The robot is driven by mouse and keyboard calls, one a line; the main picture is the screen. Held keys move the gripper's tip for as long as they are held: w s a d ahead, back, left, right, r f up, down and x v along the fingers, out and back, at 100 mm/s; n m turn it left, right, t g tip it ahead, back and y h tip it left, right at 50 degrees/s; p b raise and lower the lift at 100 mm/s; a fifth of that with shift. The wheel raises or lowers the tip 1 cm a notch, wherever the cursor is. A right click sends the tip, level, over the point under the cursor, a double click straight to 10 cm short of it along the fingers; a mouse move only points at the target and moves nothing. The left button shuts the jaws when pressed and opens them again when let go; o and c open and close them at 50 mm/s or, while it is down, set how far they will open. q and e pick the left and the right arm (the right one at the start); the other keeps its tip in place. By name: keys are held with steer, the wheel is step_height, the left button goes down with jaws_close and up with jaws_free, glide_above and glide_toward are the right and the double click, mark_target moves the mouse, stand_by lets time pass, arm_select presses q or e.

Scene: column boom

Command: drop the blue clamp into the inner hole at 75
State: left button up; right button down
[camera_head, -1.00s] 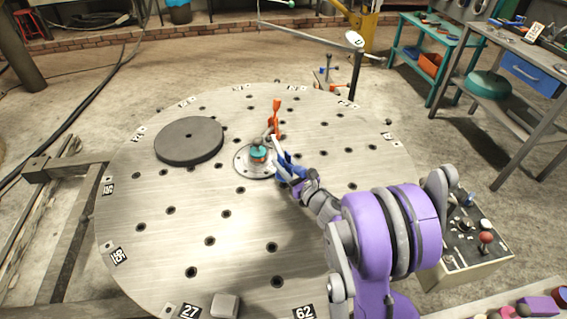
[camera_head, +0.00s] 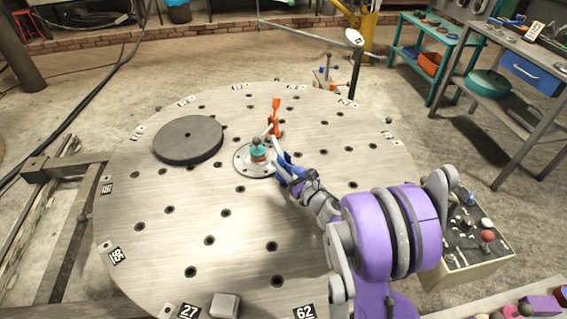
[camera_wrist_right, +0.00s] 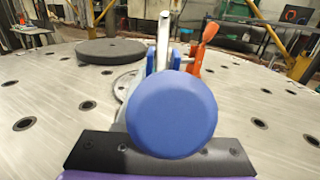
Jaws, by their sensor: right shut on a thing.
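The blue clamp (camera_wrist_right: 172,115) fills the middle of the right wrist view, its round blue end toward the camera and a metal bar rising behind it. In the head view the clamp (camera_head: 289,166) is at the tip of my right arm, just right of the table's central hub. My right gripper (camera_head: 300,180) is shut on it; the fingertips are mostly hidden. The round metal table (camera_head: 220,265) has many dark holes and number plates along its rim. Plates 27 and 62 read clearly; I cannot make out a 75. The clamp's lower end is hidden. My left gripper is not in view.
An orange clamp (camera_head: 275,117) stands upright just behind. A dark grey disc (camera_head: 188,140) lies at the back left. A control box (camera_head: 468,240) stands right of the table. The front left of the table is mostly clear.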

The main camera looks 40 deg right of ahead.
mark_target(287, 158)
steer(key=shift+f+b, duration=1.45)
steer(key=shift+f, duration=0.5)
steer(key=c, duration=0.8)
jaws_free()
steer(key=shift+r, duration=0.1)
steer(key=shift+r+p, duration=2.75)
steer(key=shift+r, duration=1)
